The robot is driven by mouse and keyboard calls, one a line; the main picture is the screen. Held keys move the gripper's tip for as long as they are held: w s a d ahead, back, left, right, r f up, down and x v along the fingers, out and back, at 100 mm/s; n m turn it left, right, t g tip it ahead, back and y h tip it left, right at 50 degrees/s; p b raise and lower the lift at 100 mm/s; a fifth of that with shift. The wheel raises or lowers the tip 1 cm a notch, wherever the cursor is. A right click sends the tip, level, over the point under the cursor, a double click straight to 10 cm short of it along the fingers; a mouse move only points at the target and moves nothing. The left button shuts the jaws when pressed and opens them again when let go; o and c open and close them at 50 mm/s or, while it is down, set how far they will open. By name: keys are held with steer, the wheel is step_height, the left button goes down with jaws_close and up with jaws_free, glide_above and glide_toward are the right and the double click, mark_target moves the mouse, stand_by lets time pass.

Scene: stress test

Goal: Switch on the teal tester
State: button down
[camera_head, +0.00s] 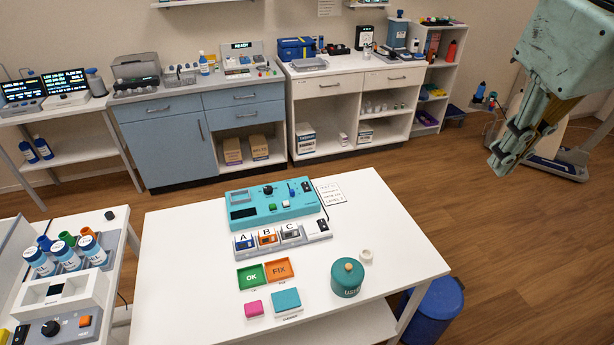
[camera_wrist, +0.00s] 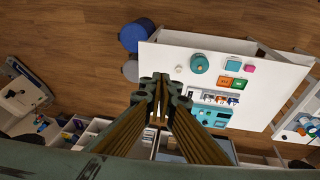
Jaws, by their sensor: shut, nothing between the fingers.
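The teal tester (camera_head: 270,205) sits at the back of the white table. It has a dark display, a black knob, a green button, a white button and a small blue-tipped lever on its top. It also shows in the wrist view (camera_wrist: 212,117), partly hidden beside my fingers. Whether it is powered cannot be told; its display looks dark. My gripper (camera_head: 497,168) is shut and empty, up in the air to the right of the table. It also shows in the wrist view (camera_wrist: 162,82), pointing down past the table's edge.
A rack labelled A, B, C (camera_head: 268,241) stands in front of the tester. Green OK (camera_head: 250,275) and orange FIX (camera_head: 279,269) trays, magenta and teal blocks, and a teal canister (camera_head: 347,279) lie nearer. A white card (camera_head: 331,193) lies right of the tester. A blue bin (camera_head: 437,309) stands beside the table.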

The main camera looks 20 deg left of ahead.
steer(key=w+a+f+n+p, duration=0.15)
steer(key=w+a+n, duration=0.5)
steer(key=w, duration=0.65)
steer(key=n+g+p, duration=0.2)
steer(key=n+p, duration=0.2)
steer(key=n, duration=0.8)
glide_above(305, 183)
steer(key=s+d, duration=0.2)
step_height(305, 183, down, 31)
steer(key=shift+a+r, duration=0.1)
steer(key=shift+a, duration=0.15)
steer(key=shift+f, duration=0.2)
steer(key=f, duration=0.4)
steer(key=w+f, duration=0.1)
steer(key=f, duration=0.3)
steer(key=a+f, duration=0.1)
steer(key=f, duration=0.3)
steer(key=shift+w+f, duration=0.15)
steer(key=shift+f, duration=0.1)
steer(key=shift+w+a+f, duration=0.1)
steer(key=shift+f, duration=0.35)
steer(key=shift+f, duration=0.15)
